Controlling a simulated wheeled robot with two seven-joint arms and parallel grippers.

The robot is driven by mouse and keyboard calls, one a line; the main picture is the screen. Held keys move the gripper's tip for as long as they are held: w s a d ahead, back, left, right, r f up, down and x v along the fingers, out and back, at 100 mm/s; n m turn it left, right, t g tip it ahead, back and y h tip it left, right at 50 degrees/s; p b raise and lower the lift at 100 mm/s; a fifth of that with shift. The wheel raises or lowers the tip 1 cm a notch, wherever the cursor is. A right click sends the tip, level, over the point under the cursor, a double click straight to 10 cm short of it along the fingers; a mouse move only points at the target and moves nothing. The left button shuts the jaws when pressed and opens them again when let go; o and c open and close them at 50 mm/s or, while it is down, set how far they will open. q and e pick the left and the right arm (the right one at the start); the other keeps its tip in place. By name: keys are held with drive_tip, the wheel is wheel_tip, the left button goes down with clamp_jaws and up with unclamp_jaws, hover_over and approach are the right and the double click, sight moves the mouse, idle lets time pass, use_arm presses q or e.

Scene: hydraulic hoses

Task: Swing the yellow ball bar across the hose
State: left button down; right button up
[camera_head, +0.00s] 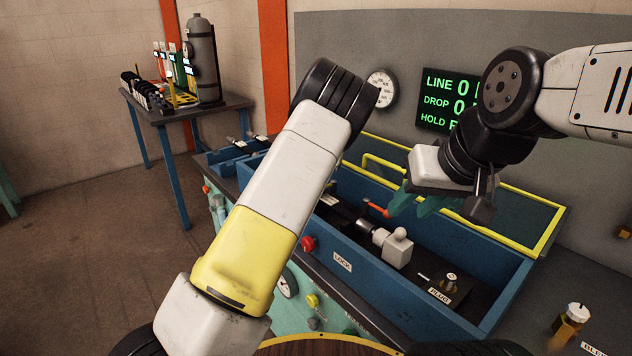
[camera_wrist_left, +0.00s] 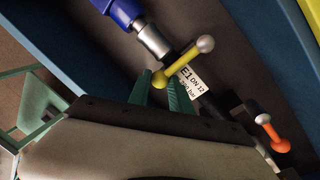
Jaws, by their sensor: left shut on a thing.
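The yellow ball bar (camera_wrist_left: 183,62) shows in the left wrist view. It has a yellow ball at its lower left end and a pale ball at its upper right end, and it slants crosswise over the line of the hose. My left gripper (camera_wrist_left: 162,88) is shut on its yellow-ball end with green fingers. The dark hose (camera_wrist_left: 213,106) has a silver collar, a blue fitting and a white E1 DN 12 tag, partly behind the bar. In the head view my left arm hides its gripper and the bar. My right gripper (camera_head: 432,206) hangs open and empty over the blue trough.
The blue trough (camera_head: 452,323) has a yellow rail at its back. An orange lever (camera_head: 377,208) and a white block (camera_head: 397,249) with a ball knob are inside. A readout board (camera_head: 446,101) and dial (camera_head: 381,89) are behind. A side table (camera_head: 228,102) stands left.

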use_arm(q)
drive_tip(key=shift+d+n, duration=0.2)
drive_tip(key=shift+n, duration=0.1)
drive_tip(key=c, duration=1.2)
unclamp_jaws()
drive_tip(key=shift+r, duration=0.1)
drive_tip(key=r, duration=0.2)
drive_tip(key=d+r, duration=0.1)
drive_tip(key=r, duration=0.4)
drive_tip(key=shift+s+d+r, duration=0.2)
drive_tip(key=shift+s+r, duration=0.05)
